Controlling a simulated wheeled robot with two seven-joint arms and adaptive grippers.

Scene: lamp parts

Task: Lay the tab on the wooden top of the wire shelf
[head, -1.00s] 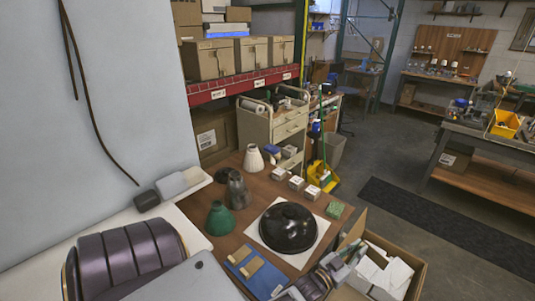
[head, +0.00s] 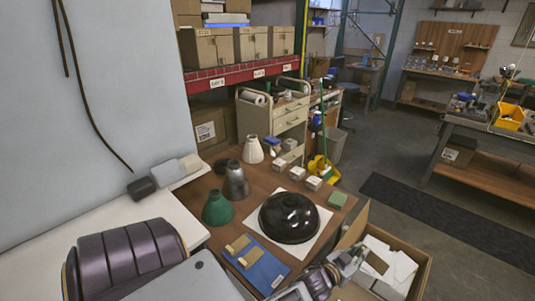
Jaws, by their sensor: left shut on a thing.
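My left gripper (head: 355,258) reaches in at the bottom, over the open cardboard box. It is shut on a small flat tan piece (head: 376,263), which looks like a tab and shows against the white contents of the box. Two other tan tabs, one upper (head: 238,244) and one lower (head: 251,257), lie on a blue mat (head: 272,272). The mat is on a brown wooden top (head: 262,184) that carries lamp parts. I cannot see any wire shelving under it. My right gripper is not in view.
A black dome shade (head: 289,217) sits on a white sheet. A green cone (head: 217,208), a grey cone (head: 236,180) and a white cone (head: 252,150) stand nearby. The cardboard box (head: 418,285) is at front right.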

